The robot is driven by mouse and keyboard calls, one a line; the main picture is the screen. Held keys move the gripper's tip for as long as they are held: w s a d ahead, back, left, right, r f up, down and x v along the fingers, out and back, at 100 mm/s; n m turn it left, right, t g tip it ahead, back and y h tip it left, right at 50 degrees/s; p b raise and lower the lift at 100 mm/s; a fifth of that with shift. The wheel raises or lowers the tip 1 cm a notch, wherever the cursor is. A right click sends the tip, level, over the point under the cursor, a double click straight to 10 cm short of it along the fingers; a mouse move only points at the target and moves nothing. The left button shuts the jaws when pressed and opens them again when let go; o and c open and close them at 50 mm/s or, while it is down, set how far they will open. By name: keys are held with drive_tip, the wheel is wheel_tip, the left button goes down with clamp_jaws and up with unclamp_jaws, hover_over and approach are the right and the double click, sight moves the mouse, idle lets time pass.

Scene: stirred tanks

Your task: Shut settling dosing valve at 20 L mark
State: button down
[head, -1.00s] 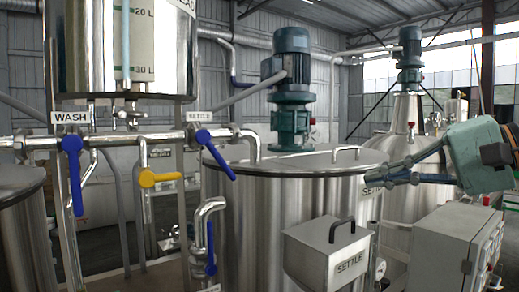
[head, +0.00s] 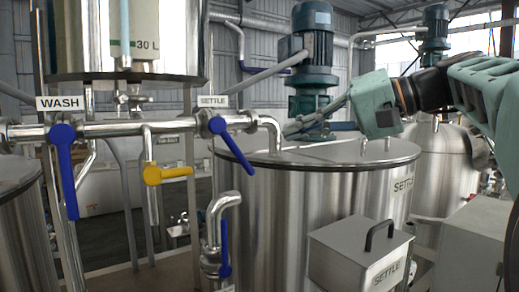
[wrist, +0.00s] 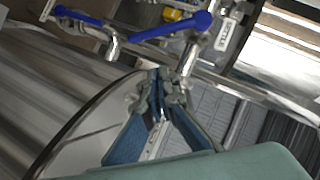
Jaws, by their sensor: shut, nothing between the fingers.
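The settle dosing valve has a blue lever (head: 234,148) under a SETTLE label (head: 213,101). The lever slants down and right from the pipe, across the settle tank's rim. In the wrist view a blue lever (wrist: 168,30) with a round hub lies beyond my fingertips; it looks like this one. My gripper (head: 287,131) is shut and empty above the settle tank lid, right of the lever and apart from it. Its fingers (wrist: 162,78) meet in the wrist view. The dosing vessel's scale shows 30 L (head: 146,45); the 20 L mark is out of view and the liquid level is unclear.
The wash valve's blue lever (head: 66,170) hangs down at left. A yellow lever (head: 168,174) points right, and another blue lever (head: 225,250) is lower down. The settle tank (head: 290,215) carries a motor (head: 311,55); a SETTLE box (head: 360,258) stands in front.

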sight(237, 152)
drive_tip(key=a+f, duration=0.3)
drive_tip(key=a, duration=0.4)
drive_tip(key=shift+w+f, duration=0.4)
drive_tip(key=shift+w, duration=0.05)
drive_tip(key=shift+f+m, duration=0.25)
drive_tip(key=shift+m, duration=0.05)
